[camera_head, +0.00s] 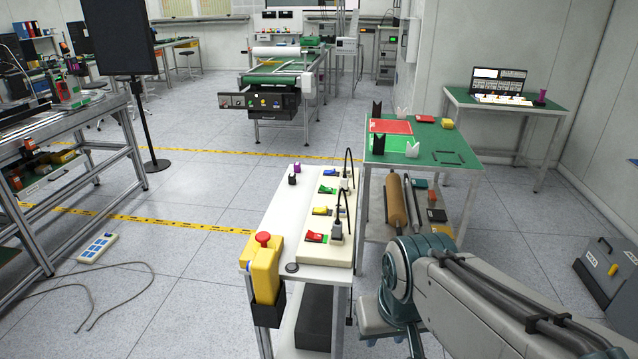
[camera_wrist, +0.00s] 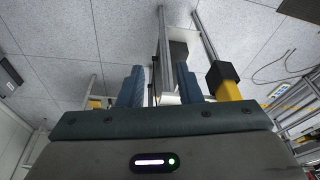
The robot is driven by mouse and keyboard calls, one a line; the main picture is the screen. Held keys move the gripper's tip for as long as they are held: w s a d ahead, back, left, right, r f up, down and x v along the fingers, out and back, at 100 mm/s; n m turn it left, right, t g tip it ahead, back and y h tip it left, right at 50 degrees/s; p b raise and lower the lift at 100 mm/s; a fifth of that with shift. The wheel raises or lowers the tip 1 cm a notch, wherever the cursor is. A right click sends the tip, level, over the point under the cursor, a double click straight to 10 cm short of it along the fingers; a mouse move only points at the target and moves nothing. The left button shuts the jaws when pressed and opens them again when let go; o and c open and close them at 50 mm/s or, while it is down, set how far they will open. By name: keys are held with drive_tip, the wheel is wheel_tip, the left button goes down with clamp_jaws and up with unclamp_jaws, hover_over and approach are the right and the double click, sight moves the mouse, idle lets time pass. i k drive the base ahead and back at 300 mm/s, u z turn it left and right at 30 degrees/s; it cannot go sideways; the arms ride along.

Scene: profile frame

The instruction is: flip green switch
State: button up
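Whether the green switch is on or off is too small to tell. My gripper (camera_wrist: 160,88) shows in the wrist view with its two blue-grey fingers apart and nothing held between them. It is not seen in the head view, where my arm is at the lower right, apart from the panel. The green switch is not visible in the wrist view.
Black plugs with upright cables (camera_head: 337,230) stand right beside the red and green switches. A yellow box with a red button (camera_head: 264,262) hangs at the table's near left corner. A green-topped table (camera_head: 467,150) stands behind to the right.

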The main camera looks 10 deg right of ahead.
sight(323, 189)
drive_tip(key=u, duration=0.3)
drive_tip(key=i, duration=1.15)
drive_tip(key=z, duration=0.4)
